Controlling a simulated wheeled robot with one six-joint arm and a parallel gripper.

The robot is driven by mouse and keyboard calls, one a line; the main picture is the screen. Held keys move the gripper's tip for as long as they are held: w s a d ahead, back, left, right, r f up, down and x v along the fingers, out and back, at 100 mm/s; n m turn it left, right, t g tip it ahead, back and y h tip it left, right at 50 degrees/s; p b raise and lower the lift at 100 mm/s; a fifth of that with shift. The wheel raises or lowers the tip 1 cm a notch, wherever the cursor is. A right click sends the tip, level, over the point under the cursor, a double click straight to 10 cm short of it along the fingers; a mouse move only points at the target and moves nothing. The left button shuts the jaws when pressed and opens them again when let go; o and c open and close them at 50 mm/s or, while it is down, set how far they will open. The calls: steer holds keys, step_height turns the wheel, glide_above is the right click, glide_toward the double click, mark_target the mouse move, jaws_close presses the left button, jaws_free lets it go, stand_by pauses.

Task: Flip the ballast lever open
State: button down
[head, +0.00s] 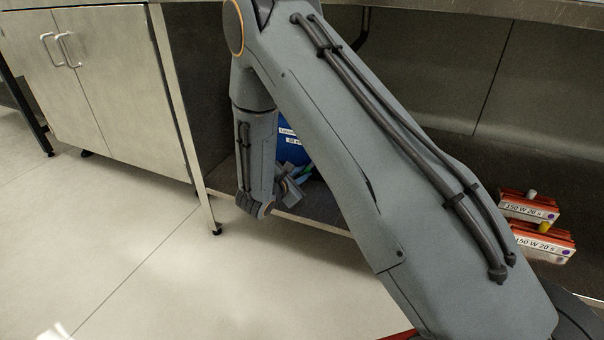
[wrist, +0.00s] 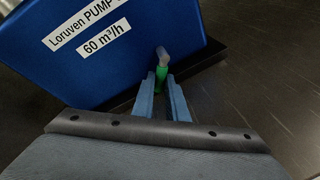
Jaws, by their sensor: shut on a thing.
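A blue pump (wrist: 150,40) with white labels, one reading 60 m³/h, fills the upper left of the wrist view. In the head view the pump (head: 290,147) shows partly behind my arm. A small lever (wrist: 162,56) with a pale grip and a green lower part stands at the pump's lower right side. My gripper (wrist: 161,80) is shut on the green part of this lever. In the head view my gripper (head: 298,182) is small and close to the pump, and the lever's position cannot be made out clearly.
The pump has a dark base (wrist: 205,62) and sits on a dark shelf (head: 325,222) under the bench. Two orange-and-white boxes (head: 528,206) (head: 543,241) marked 150 W 20 s stand at the right. A steel cabinet (head: 105,85) is at the left.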

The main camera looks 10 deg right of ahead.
steer(key=n+p, duration=0.1)
steer(key=n+h+p, duration=0.1)
steer(key=p, duration=0.1)
steer(key=shift+s+d+f+n+g, duration=0.3)
steer(key=shift+s+d+n, duration=0.05)
steer(key=shift+d+n, duration=0.05)
steer(key=shift+s+d+f+n+h+p, duration=0.1)
steer(key=shift+s+d+n+h+p, duration=0.1)
steer(key=shift+n+h+p, duration=0.3)
steer(key=shift+s+d+f+n+h+p, duration=0.15)
steer(key=shift+n+h+p, duration=0.15)
steer(key=shift+n, duration=0.4)
steer(key=shift+w, duration=0.1)
steer(key=c, duration=1.7)
jaws_free()
steer(key=shift+c, duration=0.2)
steer(key=shift+p+v, duration=1.6)
steer(key=shift+v, duration=2.3)
steer(key=shift+r, duration=0.15)
